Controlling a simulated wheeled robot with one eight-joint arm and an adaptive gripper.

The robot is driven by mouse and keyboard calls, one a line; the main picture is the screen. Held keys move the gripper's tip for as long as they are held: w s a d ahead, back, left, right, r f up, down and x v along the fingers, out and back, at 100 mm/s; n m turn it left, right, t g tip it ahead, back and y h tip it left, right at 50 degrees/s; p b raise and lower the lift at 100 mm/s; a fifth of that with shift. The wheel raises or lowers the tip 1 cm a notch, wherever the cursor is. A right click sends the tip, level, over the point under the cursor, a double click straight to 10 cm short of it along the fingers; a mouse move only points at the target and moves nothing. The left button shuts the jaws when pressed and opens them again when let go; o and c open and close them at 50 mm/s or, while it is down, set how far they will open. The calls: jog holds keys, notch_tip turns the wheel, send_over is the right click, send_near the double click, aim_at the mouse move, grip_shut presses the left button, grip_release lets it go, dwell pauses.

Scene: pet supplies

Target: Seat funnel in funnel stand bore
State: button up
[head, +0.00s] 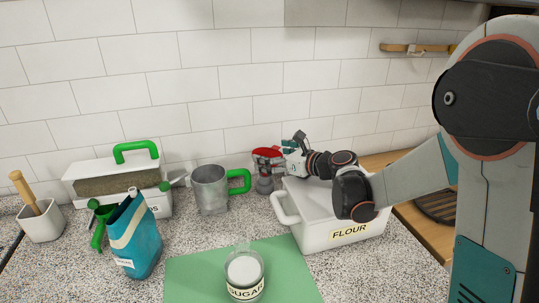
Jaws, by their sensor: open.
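A red funnel-like piece (267,152) shows near the back wall, at the top of a grey stand-like object (264,184). The picture is too small to tell whether the red piece sits in a bore or only rests above it. My gripper (287,147) is open just right of the red piece, with its fingers close to it. I cannot tell whether they touch it. The lower right of the stand is partly hidden by the flour bin.
A white flour bin (318,233) stands under my arm. A grey metal jug (209,192) with a green handle stands left of the stand. A sugar jar (243,270) is on a green mat (190,280). A blue bag (140,248), green scoop (100,225) and lidded box (88,178) are left.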

jog(key=v, duration=1)
jog(key=shift+s+d, duration=0.15)
jog(key=shift+s, duration=0.2)
